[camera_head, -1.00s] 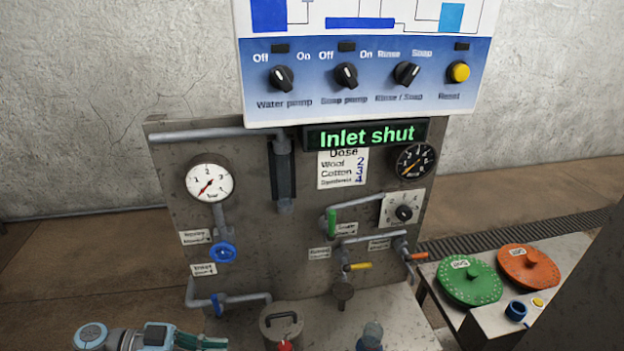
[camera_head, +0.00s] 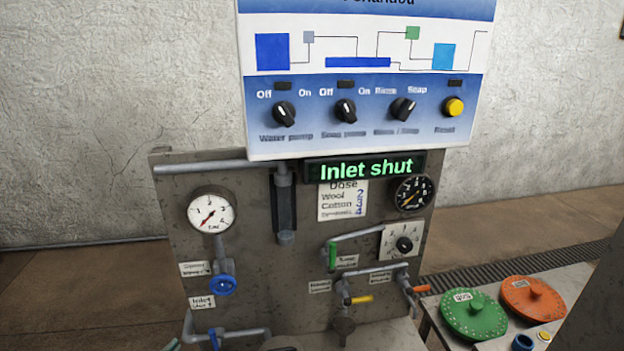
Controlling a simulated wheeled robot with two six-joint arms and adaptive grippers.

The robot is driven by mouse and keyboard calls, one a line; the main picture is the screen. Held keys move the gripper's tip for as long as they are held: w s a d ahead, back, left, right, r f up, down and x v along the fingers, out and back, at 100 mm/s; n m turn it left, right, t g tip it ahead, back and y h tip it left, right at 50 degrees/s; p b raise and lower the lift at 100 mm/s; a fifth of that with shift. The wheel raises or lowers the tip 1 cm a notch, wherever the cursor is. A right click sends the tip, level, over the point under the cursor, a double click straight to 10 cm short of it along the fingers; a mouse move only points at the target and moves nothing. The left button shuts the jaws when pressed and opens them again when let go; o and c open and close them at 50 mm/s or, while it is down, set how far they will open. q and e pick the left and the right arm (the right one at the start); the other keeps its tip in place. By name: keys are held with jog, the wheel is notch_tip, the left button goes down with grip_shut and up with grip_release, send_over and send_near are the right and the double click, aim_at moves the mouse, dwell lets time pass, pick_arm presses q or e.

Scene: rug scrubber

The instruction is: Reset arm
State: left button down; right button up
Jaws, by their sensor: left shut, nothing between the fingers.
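My right gripper is not in view. The grey machine panel (camera_head: 260,280) stands ahead, with a lit display (camera_head: 366,168) reading "Inlet shut".
A blue and white control board (camera_head: 355,120) with three knobs and a yellow reset button (camera_head: 453,107) is above. A blue valve wheel (camera_head: 222,285), a pressure gauge (camera_head: 212,211) and pipes are on the panel. Green (camera_head: 473,315) and orange (camera_head: 533,302) discs lie at right.

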pick_arm(q)
jog(key=s+a+f+n+g+y+b, duration=0.1)
jog(key=s+a+f+n+g+y, duration=0.2)
jog(key=s+f, duration=0.65)
jog(key=s+a+f+n+g+y, duration=0.15)
jog(key=s+f+g+y, duration=0.35)
jog(key=f, duration=0.8)
jog(key=s+d+f+g+h, duration=0.1)
jog(key=s+d+f+g, duration=0.1)
jog(key=s, duration=0.8)
jog(key=s+d+f+n+g+h+b, duration=0.1)
jog(key=s+d+f, duration=0.4)
jog(key=s, duration=0.6)
jog(key=s+d+f+n+g+h, duration=0.1)
jog(key=s+d+f+g, duration=0.2)
jog(key=s, duration=0.8)
notch_tip(320, 180, down, 2)
jog(key=shift+d+f+g+h+b, duration=0.3)
jog(key=shift+d+b, duration=0.1)
jog(key=shift+d, duration=0.25)
jog(key=shift+n, duration=0.25)
jog(key=shift+w, duration=0.1)
